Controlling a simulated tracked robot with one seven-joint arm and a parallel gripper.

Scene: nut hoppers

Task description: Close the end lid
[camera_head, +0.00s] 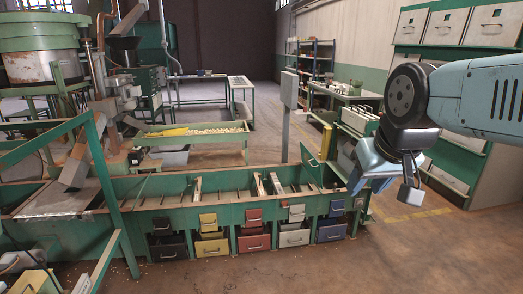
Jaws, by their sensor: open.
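A long green trough (150,186) with dividers crosses the middle of the camera_head view. Near its right end, a green panel (311,166) stands raised above the rim; it looks like an open end lid, but I cannot be sure. My gripper (374,184) hangs from the arm at the right, by the trough's right end and to the right of the raised panel. It appears apart from the panel. It is open, and nothing shows between the fingers, though they are small and partly hidden by the hand.
Coloured drawers, including yellow (209,221) and red (253,242), line the trough's front. A grey post (287,115) rises behind it. A yellow panel (327,141) stands behind the right end. Open floor (420,255) lies at front right.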

